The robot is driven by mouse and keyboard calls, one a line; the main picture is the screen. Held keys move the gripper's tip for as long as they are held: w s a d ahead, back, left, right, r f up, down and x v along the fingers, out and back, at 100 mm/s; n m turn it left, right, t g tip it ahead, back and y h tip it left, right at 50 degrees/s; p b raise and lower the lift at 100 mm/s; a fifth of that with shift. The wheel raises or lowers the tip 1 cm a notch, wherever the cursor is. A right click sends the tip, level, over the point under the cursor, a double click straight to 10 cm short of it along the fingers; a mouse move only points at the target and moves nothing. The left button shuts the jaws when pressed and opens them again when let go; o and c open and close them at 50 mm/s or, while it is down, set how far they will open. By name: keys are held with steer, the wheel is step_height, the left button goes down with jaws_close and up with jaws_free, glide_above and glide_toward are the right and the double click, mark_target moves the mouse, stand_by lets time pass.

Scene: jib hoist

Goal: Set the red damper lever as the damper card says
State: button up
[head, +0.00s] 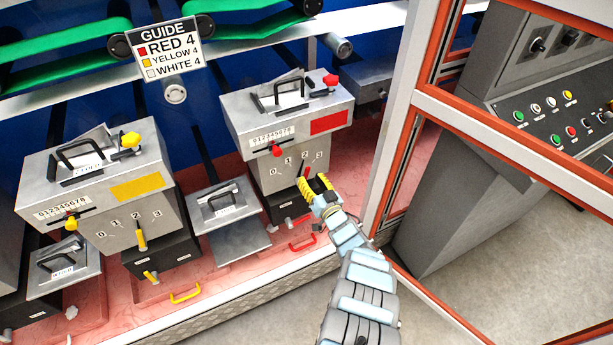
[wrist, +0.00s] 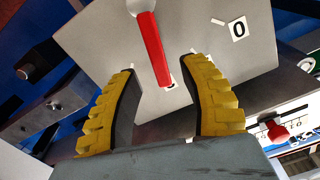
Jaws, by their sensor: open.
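The red damper lever (wrist: 152,48) is a red-gripped handle on a pale pivot on the front of the grey box with the red patch (head: 328,122). In the head view only a bit of the lever (head: 306,172) shows, below a 0 to 3 scale; which mark it points to is unclear. My gripper (head: 314,186) is at this front face, with yellow ribbed fingers. In the wrist view my gripper (wrist: 170,95) is open, its fingers on either side of the lever's end with gaps. I cannot make out a damper card.
A sign (head: 167,50) reads GUIDE, RED 4, YELLOW 4, WHITE 4. A red slider knob (head: 277,151) sits under a 0 to 8 scale on the same box. A similar yellow-marked box (head: 137,187) stands left. A red-edged frame post (head: 400,120) rises close right of my arm.

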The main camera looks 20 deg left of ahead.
mark_target(307, 175)
steer(key=shift+w+a+f+b, duration=0.2)
steer(key=shift+w+a+b, duration=0.1)
steer(key=shift+a, duration=0.1)
steer(key=shift+b+x, duration=0.6)
steer(key=shift+x, duration=0.5)
steer(key=shift+r, duration=0.15)
jaws_close()
